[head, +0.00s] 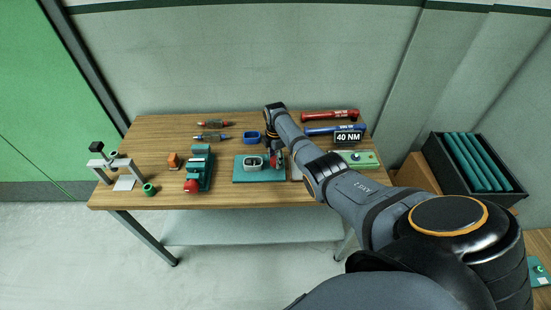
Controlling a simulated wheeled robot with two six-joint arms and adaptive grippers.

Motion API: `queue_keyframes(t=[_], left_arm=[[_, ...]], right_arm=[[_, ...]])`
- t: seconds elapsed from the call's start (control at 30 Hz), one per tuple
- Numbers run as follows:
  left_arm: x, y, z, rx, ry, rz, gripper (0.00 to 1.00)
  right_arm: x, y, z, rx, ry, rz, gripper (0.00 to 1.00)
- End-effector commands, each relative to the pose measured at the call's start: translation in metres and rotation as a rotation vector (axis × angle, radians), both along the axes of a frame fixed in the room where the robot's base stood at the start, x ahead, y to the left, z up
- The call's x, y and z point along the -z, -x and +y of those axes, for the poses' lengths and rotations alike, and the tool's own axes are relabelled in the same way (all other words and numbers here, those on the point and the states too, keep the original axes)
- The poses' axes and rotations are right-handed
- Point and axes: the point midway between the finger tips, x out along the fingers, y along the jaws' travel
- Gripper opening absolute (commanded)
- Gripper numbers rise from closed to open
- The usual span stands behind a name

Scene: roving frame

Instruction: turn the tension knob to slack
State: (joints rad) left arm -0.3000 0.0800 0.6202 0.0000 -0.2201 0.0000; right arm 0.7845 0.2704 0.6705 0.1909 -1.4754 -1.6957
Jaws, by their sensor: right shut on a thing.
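My right arm reaches in from the lower right to the table. My right gripper (273,158) points down at the right part of a teal mat (243,177). It is shut, close beside a grey oval housing (253,163) on that mat. What it grips is mostly hidden by the fingers and wrist; it appears to be the tension knob, but its shape and setting cannot be read. My left gripper is out of view.
Red (330,116) and blue torque wrenches, a "40 NM" sign (348,137) and a green plate (358,159) lie right. A black crate (510,191) stands beyond.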

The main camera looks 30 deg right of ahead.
Motion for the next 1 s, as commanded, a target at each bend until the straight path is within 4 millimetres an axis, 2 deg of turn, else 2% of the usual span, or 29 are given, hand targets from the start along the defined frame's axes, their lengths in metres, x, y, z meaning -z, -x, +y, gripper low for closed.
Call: queue_keyframes(t=[0.07,0.1,0.27,0.53,0.67,1.0], left_arm=[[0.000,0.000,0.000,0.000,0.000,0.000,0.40],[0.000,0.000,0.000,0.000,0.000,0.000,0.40],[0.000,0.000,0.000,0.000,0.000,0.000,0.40],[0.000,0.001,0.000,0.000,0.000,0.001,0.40],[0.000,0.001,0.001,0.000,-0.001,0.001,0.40],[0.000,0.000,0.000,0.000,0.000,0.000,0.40]], right_arm=[[0.000,-0.001,0.001,0.000,-0.001,-0.002,0.13],[0.000,-0.001,0.001,0.000,-0.002,-0.002,0.47],[0.000,-0.001,0.000,0.001,-0.001,-0.002,0.67],[0.000,0.000,0.000,0.001,0.000,-0.001,0.67],[-0.010,-0.001,0.000,0.001,0.000,-0.003,0.67],[-0.089,-0.001,0.000,0.001,0.001,-0.005,0.67]])
